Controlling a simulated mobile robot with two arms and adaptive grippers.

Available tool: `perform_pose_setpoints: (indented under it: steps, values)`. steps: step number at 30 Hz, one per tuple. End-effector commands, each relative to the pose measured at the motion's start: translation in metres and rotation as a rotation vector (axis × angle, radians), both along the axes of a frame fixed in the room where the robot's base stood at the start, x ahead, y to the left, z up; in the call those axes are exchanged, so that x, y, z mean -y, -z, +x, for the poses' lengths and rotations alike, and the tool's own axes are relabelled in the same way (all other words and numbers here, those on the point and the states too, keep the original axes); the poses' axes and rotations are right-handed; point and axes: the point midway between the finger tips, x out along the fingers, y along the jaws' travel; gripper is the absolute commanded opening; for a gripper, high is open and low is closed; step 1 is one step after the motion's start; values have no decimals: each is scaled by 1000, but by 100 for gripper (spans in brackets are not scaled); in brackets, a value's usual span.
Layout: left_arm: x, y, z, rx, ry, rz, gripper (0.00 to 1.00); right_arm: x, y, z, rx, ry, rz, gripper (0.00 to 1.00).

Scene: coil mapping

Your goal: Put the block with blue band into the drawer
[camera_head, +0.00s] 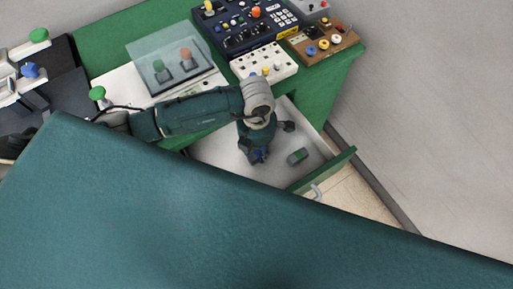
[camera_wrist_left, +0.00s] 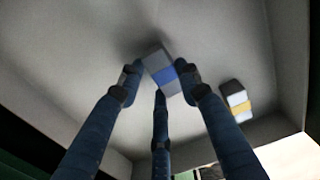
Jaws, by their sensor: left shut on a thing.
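The block with the blue band (camera_wrist_left: 163,74) is grey with a blue stripe and sits tilted between the fingertips of my left gripper (camera_wrist_left: 160,88) in the left wrist view. In the head view my left gripper (camera_head: 257,157) points down inside the open drawer (camera_head: 215,152), shut on this block. The block is mostly hidden by the gripper there. Whether it touches the drawer floor I cannot tell. My right gripper is not in view.
The drawer front (camera_head: 325,170) stands pulled out. Above are control panels (camera_head: 250,22) and a white socket board (camera_head: 264,62).

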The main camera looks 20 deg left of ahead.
Motion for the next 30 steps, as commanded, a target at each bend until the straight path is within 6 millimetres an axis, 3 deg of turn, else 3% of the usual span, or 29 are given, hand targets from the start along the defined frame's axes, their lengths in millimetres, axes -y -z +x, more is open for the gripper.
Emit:
perform_pose_setpoints:
  steps: [3, 4, 6, 19, 30]
  values:
    - [0, 4, 0, 1, 0, -1, 5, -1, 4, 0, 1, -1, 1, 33]
    - [0, 3, 0, 1, 0, -1, 38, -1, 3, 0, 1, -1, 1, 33]
    - [0, 2, 0, 0, 0, 0, 52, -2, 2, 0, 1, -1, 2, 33]
    - [0, -7, 1, 2, 0, -2, 53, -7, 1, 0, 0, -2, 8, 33]
    - [0, -82, 2, 5, 1, -2, 53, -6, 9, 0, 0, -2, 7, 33]
